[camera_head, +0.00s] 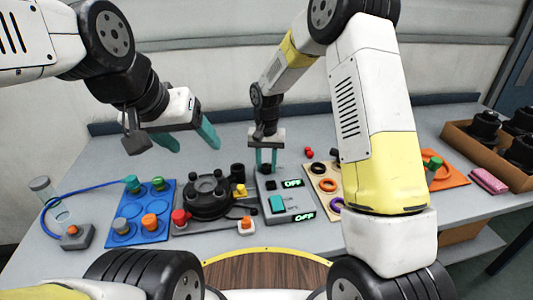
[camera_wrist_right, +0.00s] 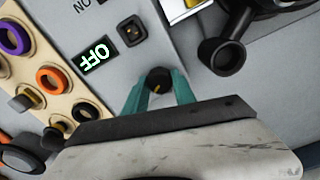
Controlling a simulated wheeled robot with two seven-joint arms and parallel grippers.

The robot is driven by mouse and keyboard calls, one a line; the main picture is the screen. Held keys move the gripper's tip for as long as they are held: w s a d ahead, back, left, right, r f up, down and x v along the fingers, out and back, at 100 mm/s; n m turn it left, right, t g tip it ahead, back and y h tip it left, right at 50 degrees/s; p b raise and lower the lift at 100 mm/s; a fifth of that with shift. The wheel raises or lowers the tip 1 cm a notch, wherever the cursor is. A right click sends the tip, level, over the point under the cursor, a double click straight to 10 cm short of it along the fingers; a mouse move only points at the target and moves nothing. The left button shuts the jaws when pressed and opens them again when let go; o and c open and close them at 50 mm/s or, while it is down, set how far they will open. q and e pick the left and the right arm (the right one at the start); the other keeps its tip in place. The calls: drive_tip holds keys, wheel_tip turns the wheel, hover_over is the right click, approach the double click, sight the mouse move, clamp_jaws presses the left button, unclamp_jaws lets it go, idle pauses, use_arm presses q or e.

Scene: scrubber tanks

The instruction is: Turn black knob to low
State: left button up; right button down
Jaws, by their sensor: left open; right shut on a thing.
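The grey control box (camera_head: 287,216) stands in the middle of the table with two green OFF displays and a teal rocker switch. My right gripper (camera_head: 267,168) reaches down at the box's far end. In the right wrist view, its teal fingers are shut on the round black knob (camera_wrist_right: 158,80), one on each side. My left gripper (camera_head: 194,146) is open and empty, above the table at the left.
A blue board (camera_head: 128,207) with coloured knobs and a black round fixture (camera_head: 209,193) stand left of the box. A beige panel with rings (camera_head: 325,182) is close on its right. A brown crate (camera_head: 468,143) with black parts is far right.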

sight(267, 165)
drive_tip(key=shift+n, duration=0.3)
drive_tip(key=n, duration=1.1)
drive_tip(key=shift+r, duration=0.1)
drive_tip(key=shift+n, duration=0.3)
idle(0.4)
drive_tip(key=c, duration=1)
unclamp_jaws()
drive_tip(key=shift+c, duration=0.2)
drive_tip(key=shift+r, duration=3.85)
